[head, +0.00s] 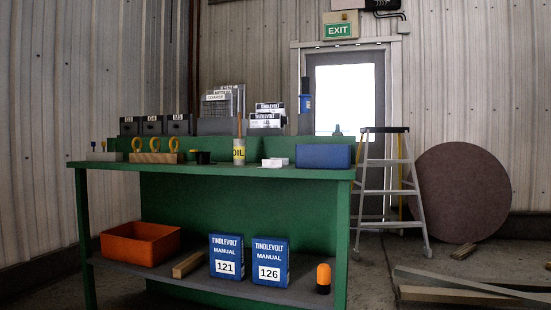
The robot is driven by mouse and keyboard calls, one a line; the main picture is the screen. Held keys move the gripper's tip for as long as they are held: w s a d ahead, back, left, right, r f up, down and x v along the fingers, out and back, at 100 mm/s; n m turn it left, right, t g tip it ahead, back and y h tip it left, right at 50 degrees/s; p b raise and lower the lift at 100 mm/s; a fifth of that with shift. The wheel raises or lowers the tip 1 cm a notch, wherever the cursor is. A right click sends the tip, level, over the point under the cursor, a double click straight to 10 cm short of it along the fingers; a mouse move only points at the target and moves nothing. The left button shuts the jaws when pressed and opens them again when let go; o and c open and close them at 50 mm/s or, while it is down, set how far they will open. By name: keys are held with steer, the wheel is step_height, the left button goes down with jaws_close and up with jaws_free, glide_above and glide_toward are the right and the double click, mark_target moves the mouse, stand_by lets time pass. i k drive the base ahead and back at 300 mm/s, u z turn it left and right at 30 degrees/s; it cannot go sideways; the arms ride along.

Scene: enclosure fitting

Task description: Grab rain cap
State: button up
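A green workbench (110,175) with a lower shelf stands ahead of me. I cannot tell for sure which thing is the rain cap. On the bench top a small black round thing (203,157) lies left of the oil bottle (239,152), and small white pieces (273,162) lie right of it. A blue box (324,156) sits at the bench's right end. My gripper is not in view.
Yellow-handled tools (157,146) stand at the bench's left. An orange bin (140,244), blue manuals (269,262) and an orange-topped cylinder (324,277) sit on the shelf. A stepladder (391,190), large brown disc (462,192) and planks (470,294) are at right.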

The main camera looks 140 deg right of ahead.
mark_target(202, 157)
steer(key=z, duration=4.45)
